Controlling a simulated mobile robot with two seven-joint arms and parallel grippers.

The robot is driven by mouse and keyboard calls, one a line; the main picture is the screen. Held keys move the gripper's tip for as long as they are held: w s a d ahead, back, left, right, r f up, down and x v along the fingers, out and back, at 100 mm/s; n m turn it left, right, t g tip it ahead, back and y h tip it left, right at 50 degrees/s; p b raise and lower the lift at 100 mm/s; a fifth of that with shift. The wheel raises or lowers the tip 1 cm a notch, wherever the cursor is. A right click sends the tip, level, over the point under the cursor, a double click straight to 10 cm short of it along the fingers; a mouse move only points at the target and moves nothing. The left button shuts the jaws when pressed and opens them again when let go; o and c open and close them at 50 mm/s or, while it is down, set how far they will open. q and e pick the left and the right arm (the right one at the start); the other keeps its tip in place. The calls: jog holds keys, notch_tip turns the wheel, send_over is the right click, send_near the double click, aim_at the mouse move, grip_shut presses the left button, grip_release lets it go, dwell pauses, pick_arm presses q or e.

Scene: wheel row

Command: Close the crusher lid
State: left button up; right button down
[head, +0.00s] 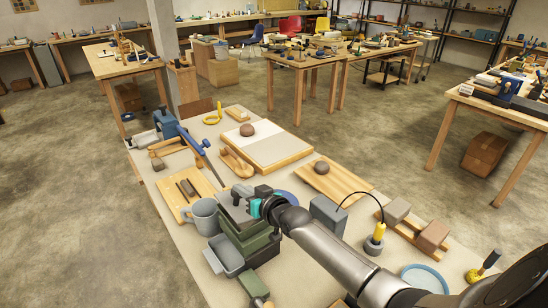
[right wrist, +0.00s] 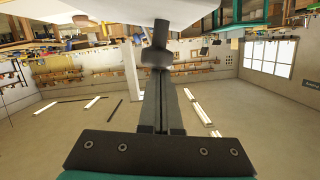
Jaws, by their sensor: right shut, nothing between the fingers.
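The likely crusher is the dark green, stepped body (head: 247,240) near the front of the table. A grey tray (head: 222,256) stands against its left side. A grey, plate-like part (head: 236,213) at its top may be the lid; my gripper partly hides it, and I cannot tell its angle. My right gripper (head: 246,199) is over the top of the body, its fingers shut and empty. I cannot tell whether it touches the grey part. In the right wrist view, the shut fingers (right wrist: 160,105) point at a dark rod with a knob (right wrist: 157,52). My left gripper is out of view.
A grey mug (head: 204,217) stands close on the left of the green body. A wooden board with a brown lump (head: 321,168) lies behind. A blue clamp-like tool (head: 166,124) is at the far left.

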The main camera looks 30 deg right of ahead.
aim_at(232, 196)
jog(key=shift+a+f+n, duration=0.4)
jog(key=shift+a+f, duration=0.1)
jog(key=shift+f, duration=0.05)
jog(key=shift+a+f, duration=0.45)
jog(key=shift+f, duration=0.15)
jog(key=shift+p, duration=0.3)
jog(key=shift+r+p, duration=0.45)
jog(key=shift+r, duration=0.15)
notch_tip(232, 196, up, 3)
jog(key=p, duration=0.2)
jog(key=shift+r+p, duration=0.1)
jog(key=shift+p, duration=0.3)
jog(key=a+p+v, duration=0.1)
jog(key=v, duration=0.9)
jog(key=shift+d, duration=0.3)
